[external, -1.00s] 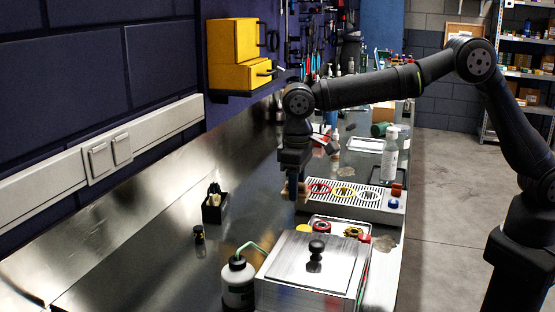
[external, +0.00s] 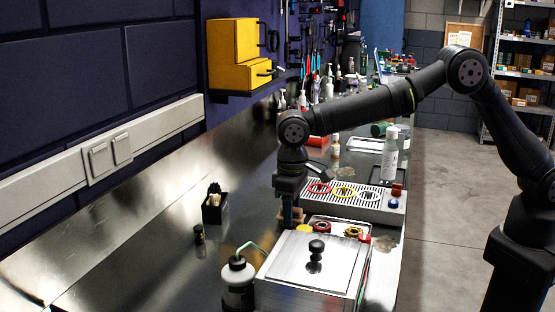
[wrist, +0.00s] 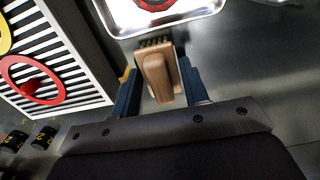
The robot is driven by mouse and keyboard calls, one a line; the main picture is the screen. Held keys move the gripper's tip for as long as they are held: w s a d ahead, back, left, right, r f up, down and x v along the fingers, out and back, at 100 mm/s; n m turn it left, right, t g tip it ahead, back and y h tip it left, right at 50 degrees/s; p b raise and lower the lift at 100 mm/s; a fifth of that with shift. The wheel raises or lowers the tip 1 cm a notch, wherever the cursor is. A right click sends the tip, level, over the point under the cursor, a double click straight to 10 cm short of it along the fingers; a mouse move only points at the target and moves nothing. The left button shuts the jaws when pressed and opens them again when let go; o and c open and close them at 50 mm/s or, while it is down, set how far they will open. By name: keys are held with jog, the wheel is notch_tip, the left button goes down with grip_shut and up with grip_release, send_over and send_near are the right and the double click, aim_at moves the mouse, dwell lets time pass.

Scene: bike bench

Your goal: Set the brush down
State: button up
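A wooden brush (wrist: 158,78) with dark bristles shows between my gripper's fingers in the wrist view. Its block spans the gap between both fingers. My gripper (wrist: 160,82) looks shut on it. In the external view, my gripper (external: 291,216) points down, low over the bench, and the brush (external: 281,217) sticks out to both sides of the fingers. I cannot tell whether its underside touches the bench.
A slotted grey rack (external: 372,203) with coloured rings stands just right of my gripper. A small metal tray (wrist: 190,18) with red and yellow items lies close by. A lidded metal box (external: 290,262) and a bottle (external: 238,280) stand in front.

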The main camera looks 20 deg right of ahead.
jog(key=shift+o, duration=1.3)
notch_tip(320, 180, up, 11)
jog(key=shift+r, duration=0.4)
jog(key=shift+c, duration=0.3)
jog(key=shift+r, duration=0.3)
jog(key=shift+c, duration=1)
